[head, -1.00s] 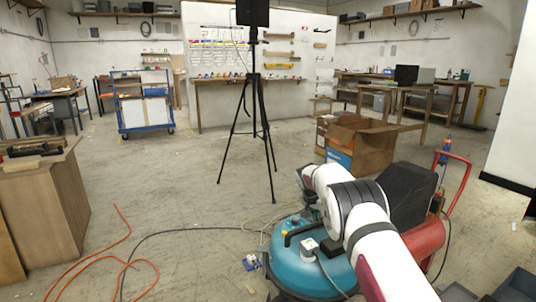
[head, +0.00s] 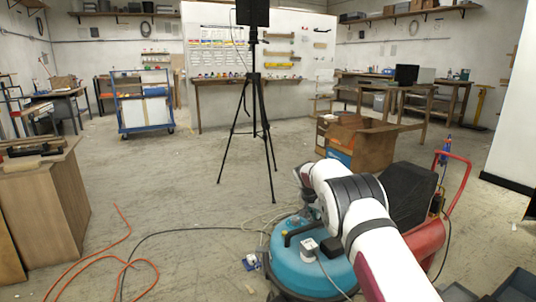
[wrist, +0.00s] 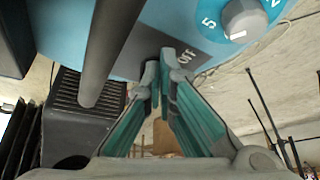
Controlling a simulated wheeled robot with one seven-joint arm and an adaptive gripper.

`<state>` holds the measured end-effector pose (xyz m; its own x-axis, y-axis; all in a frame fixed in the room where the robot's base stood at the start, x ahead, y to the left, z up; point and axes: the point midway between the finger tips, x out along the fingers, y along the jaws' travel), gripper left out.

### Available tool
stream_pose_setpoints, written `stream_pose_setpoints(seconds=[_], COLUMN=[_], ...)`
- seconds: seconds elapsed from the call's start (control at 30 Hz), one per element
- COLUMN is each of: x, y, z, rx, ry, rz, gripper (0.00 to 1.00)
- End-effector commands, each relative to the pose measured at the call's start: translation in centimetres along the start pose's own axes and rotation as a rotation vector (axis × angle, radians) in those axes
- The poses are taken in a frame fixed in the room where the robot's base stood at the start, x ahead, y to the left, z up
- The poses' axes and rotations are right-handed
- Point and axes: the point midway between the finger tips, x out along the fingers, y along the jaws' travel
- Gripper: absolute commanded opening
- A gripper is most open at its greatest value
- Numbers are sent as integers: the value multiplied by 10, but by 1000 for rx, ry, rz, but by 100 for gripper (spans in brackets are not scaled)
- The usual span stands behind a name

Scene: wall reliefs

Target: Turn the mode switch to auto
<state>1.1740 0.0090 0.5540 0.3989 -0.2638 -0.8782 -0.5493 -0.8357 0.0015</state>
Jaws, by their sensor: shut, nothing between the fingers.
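In the wrist view, a blue machine panel (wrist: 190,20) fills the top. A grey round knob (wrist: 243,19) sits on it at the upper right, on a blue dial with white numerals, one reading 5. I cannot tell whether this knob is the mode switch; no "auto" marking is readable. My gripper (wrist: 158,80) is shut and empty, its tips near a dark label with partly hidden letters, left of and below the knob and apart from it. In the head view, the round blue machine (head: 300,270) stands on the floor below my gripper (head: 306,208), which is small there.
A dark bar handle (wrist: 108,45) crosses the wrist view beside the fingers. A black vented box (wrist: 80,125) is at its left. In the head view, a red-framed cart (head: 425,235), open cardboard boxes (head: 372,150) and a black tripod (head: 262,130) stand nearby. Floor to the left is mostly clear, with cables.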

Motion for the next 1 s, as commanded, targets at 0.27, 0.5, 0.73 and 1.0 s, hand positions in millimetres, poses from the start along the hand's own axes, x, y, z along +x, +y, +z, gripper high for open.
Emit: stream_pose_setpoints(seconds=[0.27,0.5,0.73,1.0], x=[-30,-45,-45,-103], y=[-1,0,0,22], z=[-17,-25,-24,-38], rx=[1,1,0,-13], ry=[3,0,1,-30], rz=[-2,-1,-1,4], gripper=[0,0,0,0])
